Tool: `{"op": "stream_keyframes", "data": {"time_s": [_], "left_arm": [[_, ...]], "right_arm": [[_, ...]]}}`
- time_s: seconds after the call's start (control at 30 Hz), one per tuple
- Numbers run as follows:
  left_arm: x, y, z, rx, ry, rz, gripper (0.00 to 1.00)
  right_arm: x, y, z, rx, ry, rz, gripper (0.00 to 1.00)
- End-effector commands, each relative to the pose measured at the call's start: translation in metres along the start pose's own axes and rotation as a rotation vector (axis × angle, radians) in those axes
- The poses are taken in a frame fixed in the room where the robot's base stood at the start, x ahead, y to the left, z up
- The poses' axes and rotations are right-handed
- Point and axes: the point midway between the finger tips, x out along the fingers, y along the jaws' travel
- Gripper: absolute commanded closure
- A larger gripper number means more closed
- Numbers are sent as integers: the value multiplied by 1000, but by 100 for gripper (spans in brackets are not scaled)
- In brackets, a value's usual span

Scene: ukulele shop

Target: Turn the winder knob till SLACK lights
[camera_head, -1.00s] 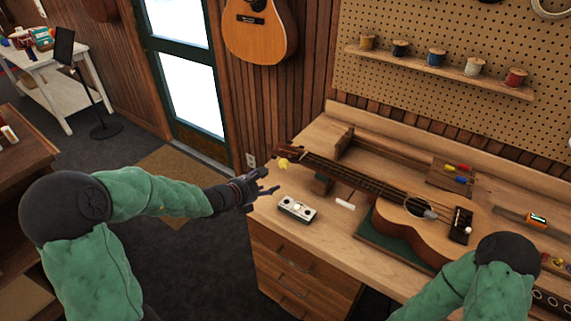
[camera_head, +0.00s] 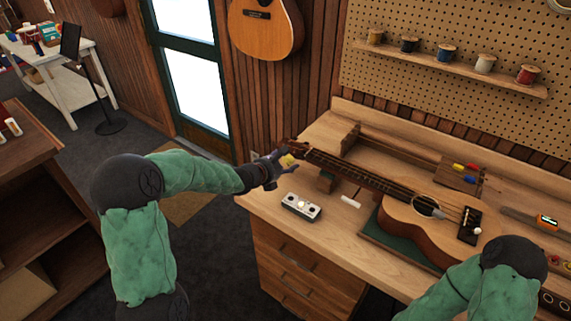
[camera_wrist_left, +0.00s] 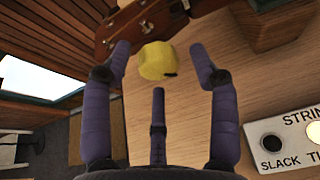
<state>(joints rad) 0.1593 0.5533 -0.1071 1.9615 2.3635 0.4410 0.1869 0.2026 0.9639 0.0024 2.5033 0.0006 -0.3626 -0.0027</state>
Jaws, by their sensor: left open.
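The yellow winder knob (camera_head: 287,160) is at the ukulele's headstock end, over the bench's left part. My left gripper (camera_head: 276,166) is open beside it. In the left wrist view the knob (camera_wrist_left: 157,61) lies between and just beyond my spread purple fingers (camera_wrist_left: 159,68), with gaps on both sides. The ukulele (camera_head: 420,212) lies on the bench, neck toward my left gripper. The white indicator box (camera_head: 301,207) stands in front of the neck. In the left wrist view its SLACK lamp (camera_wrist_left: 271,142) is dark and the partly cut-off lamp beside it is bright. My right gripper is out of view.
A dark block (camera_head: 326,181) stands under the neck, and a small white piece (camera_head: 351,202) lies near the box. A wooden tool holder (camera_head: 459,177) and an orange-screened device (camera_head: 547,222) are farther right. Bare bench top (camera_head: 265,200) lies left of the box.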

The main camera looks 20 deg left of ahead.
Motion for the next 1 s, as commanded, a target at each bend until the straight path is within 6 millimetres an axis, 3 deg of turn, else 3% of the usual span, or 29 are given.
{"op": "stream_keyframes", "data": {"time_s": [0.37,0.57,1.0], "left_arm": [[5,0,1,0,-1,0,40],[5,0,0,0,0,0,94],[4,-2,-2,-46,9,-22,94]], "right_arm": [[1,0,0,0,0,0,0],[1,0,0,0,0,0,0],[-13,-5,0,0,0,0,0]]}}
